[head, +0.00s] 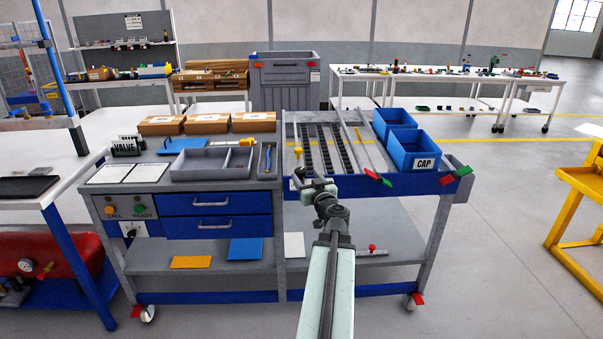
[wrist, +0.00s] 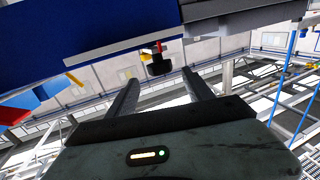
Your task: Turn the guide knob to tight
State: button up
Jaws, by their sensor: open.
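In the wrist view a small black knob (wrist: 158,64) with a red mark sits at the edge of the blue panel (wrist: 90,35). I take it to be the guide knob; how tight it is cannot be told. My gripper (wrist: 158,80) is open, its two fingers pointing toward the knob, which shows between the tips. The jaws look empty, and I cannot tell whether they touch the knob. In the head view my gripper (head: 315,185) is at the blue front edge of the right cart section (head: 400,190). The knob cannot be made out there.
Guide rails (head: 352,140) lie on the cart top. Blue bins (head: 412,150), one labelled CAP, stand to the right. Red and green tags (head: 378,177) hang at the front edge. A grey tray (head: 210,164) sits left. A yellow stand (head: 580,205) is far right; open floor lies before it.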

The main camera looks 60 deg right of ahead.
aim_at(299, 170)
jog(key=x, duration=0.5)
jog(key=shift+w+d, duration=0.15)
jog(key=shift+w, duration=0.2)
grip_shut()
jog(key=shift+m+g+h, duration=0.4)
jog(key=m+g+h, duration=0.2)
jog(key=m+g, duration=0.1)
jog(key=shift+w+h, duration=0.15)
jog(key=shift+h, duration=0.25)
jog(key=m+g+h, duration=0.1)
jog(key=m+g, duration=0.2)
jog(key=g, duration=0.2)
jog(key=m+g+h, duration=0.1)
jog(key=m+g, duration=0.3)
jog(key=shift+w+g+h, duration=0.1)
jog(key=shift+g+h, duration=0.3)
jog(key=m+g, duration=0.2)
jog(key=g, duration=0.1)
jog(key=m+g+y+p, duration=0.1)
jog(key=m+g, duration=0.1)
jog(key=g, duration=0.2)
jog(key=shift+d+m, duration=0.1)
jog(key=shift+m, duration=0.3)
jog(key=shift+s+m+g+y+p, duration=0.1)
jog(key=shift+m+g+y+p, duration=0.05)
jog(key=shift+m+g+y, duration=1.05)
jog(key=shift+s+m+g+y+p, duration=0.15)
jog(key=shift+m+g+y, duration=0.8)
jog(key=shift+g, duration=0.45)
